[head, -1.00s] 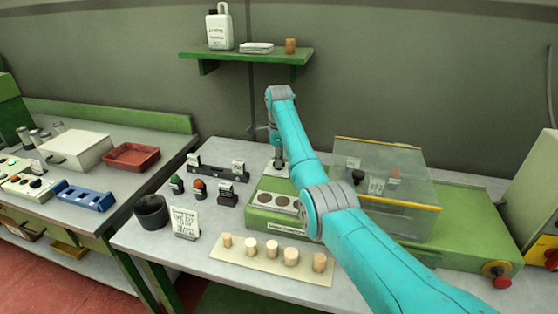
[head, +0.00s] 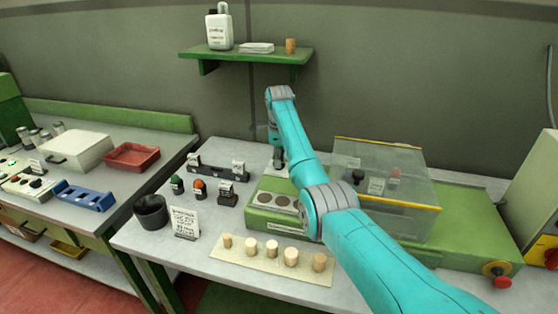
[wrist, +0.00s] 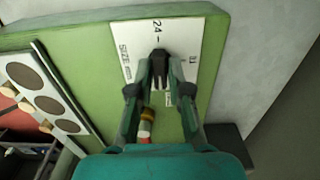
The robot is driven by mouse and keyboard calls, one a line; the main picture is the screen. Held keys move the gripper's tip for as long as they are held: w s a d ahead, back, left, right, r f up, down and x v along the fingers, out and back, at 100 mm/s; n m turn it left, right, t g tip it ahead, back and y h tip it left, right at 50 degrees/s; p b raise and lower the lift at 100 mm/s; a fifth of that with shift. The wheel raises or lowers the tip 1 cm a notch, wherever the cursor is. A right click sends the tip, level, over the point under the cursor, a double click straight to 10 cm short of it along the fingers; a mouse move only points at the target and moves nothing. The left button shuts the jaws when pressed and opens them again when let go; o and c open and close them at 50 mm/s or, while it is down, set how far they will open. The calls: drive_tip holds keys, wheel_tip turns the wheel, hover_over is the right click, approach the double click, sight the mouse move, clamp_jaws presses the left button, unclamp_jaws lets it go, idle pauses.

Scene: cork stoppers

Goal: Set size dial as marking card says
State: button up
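The size dial's white plate (wrist: 190,35) lies on a green panel in the wrist view, marked "24" and "SIZE mm". Its black knob (wrist: 160,66) stands between the fingertips of my gripper (wrist: 160,75), which look closed against its sides. The knob's far end is near the 24 mark; its exact pointing is hard to read. In the head view my gripper (head: 275,135) is behind the green machine (head: 262,222), and my arm hides part of it. The marking card (head: 185,221) stands upright at the table's front left; its writing is too small to read.
A cream strip (head: 238,259) with several corks lies in front of the machine. A dark cup (head: 151,211) and small labelled stoppers stand at left. A clear guard (head: 385,180) covers the machine's right part. A shelf (head: 247,53) hangs above.

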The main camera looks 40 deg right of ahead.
drive_tip(key=shift+o, duration=1.2)
drive_tip(key=shift+r, duration=0.1)
wheel_tip(320, 180, up, 7)
drive_tip(key=shift+r, duration=0.15)
